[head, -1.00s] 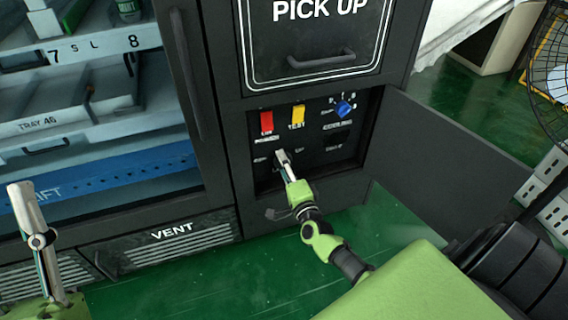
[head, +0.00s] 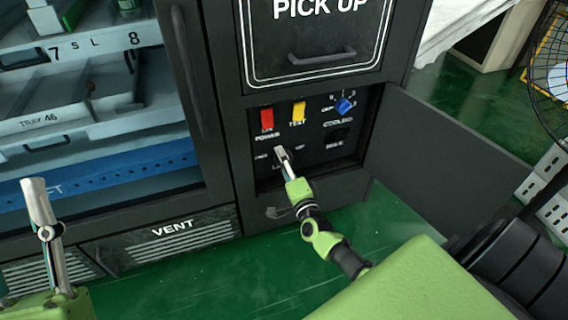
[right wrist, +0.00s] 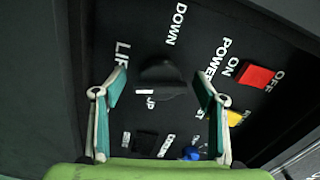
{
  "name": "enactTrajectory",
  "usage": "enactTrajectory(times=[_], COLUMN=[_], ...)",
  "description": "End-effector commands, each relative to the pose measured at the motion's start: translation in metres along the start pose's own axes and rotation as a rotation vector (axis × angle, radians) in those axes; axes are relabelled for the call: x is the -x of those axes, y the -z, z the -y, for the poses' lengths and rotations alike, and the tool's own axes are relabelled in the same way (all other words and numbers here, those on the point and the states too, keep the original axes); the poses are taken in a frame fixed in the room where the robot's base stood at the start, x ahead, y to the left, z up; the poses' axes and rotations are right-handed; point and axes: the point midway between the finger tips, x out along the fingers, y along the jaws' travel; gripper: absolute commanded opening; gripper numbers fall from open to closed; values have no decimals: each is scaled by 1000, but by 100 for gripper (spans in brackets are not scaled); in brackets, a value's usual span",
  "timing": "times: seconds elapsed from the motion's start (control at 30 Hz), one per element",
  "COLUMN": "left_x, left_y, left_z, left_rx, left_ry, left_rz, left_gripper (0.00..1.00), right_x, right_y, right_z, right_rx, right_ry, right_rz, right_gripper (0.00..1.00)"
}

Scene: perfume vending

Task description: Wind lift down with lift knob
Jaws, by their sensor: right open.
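The lift knob (right wrist: 163,72) is a dark knob on the black control panel, with DOWN printed above it, UP below it and LIFT to its left in the right wrist view. My right gripper (right wrist: 162,88) is open, with one finger on each side of the knob and visible gaps between. In the head view my right gripper (head: 281,154) is at the lower left of the panel and hides most of the knob. The blue lift (head: 120,172) spans the cabinet below the trays. My left gripper (head: 38,195) is upright at the far left; its opening is unclear.
A red power switch (head: 267,120), a yellow test switch (head: 299,112) and a blue knob (head: 344,105) sit above on the panel. The open panel door (head: 435,155) stands to the right. The pick-up door handle (head: 322,57) juts out above.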

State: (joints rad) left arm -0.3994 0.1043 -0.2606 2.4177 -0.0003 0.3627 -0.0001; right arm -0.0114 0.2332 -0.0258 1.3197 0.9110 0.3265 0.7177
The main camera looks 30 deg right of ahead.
Motion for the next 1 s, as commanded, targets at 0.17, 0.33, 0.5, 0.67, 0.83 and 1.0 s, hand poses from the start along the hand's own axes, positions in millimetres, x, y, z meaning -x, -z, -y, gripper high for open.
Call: enactTrajectory(times=[0.17, 0.33, 0.5, 0.67, 0.83, 1.0], left_x=[0, 0, 0, 0, 0, 0], left_y=[-1, -1, 0, 0, 0, 0], left_z=[0, 0, 0, 0, 0, 0], left_rx=[1, 1, 1, 1, 1, 1], left_ry=[0, 0, 0, 0, 0, 0], left_rz=[2, 2, 1, 1, 1, 1], left_gripper=[40, 40, 40, 40, 40, 40], right_x=[4, 27, 62, 91, 112, 120], right_y=[0, 1, 0, 0, 0, 0], right_z=[0, -1, -1, -1, -1, 0], right_rx=[0, 0, -1, 1, 0, 0], right_ry=[1, -1, -3, -2, -1, -1], right_rz=[0, -1, 1, 1, 1, 1], right_gripper=[65, 65, 65, 65, 65, 65])
